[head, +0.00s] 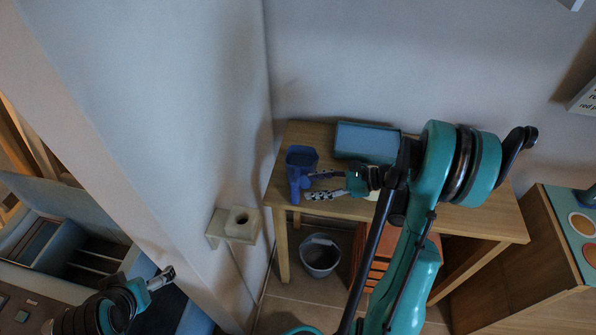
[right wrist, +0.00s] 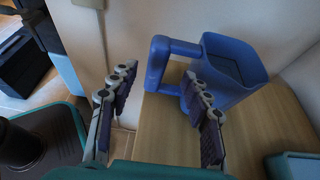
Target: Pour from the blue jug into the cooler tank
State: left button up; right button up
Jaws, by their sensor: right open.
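The blue jug (head: 301,160) stands upright at the left end of the wooden table. In the right wrist view the jug (right wrist: 236,62) has its handle turned towards my gripper and a darker surface inside. My right gripper (head: 312,185) is open beside the jug, fingers pointing at the handle side. In the right wrist view my right gripper (right wrist: 160,100) has its fingers apart, with the handle showing between and beyond them. My left gripper (head: 163,277) is far off at the lower left, its jaw state unclear. I cannot tell which thing is the cooler tank.
A beige block with a round hole (head: 218,224) is fixed to the wall left of the table (head: 455,222). A blue-grey box (head: 367,142) lies at the table's back. A grey bucket (head: 320,255) and an orange crate stand below. A wooden cabinet (head: 535,250) is at right.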

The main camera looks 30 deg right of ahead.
aim_at(295, 189)
jog(key=b+x, duration=0.2)
jog(key=x, duration=0.4)
jog(key=shift+s+a+f, duration=0.1)
jog(key=shift+s+f, duration=0.1)
jog(key=shift+w+a, duration=0.25)
grip_shut()
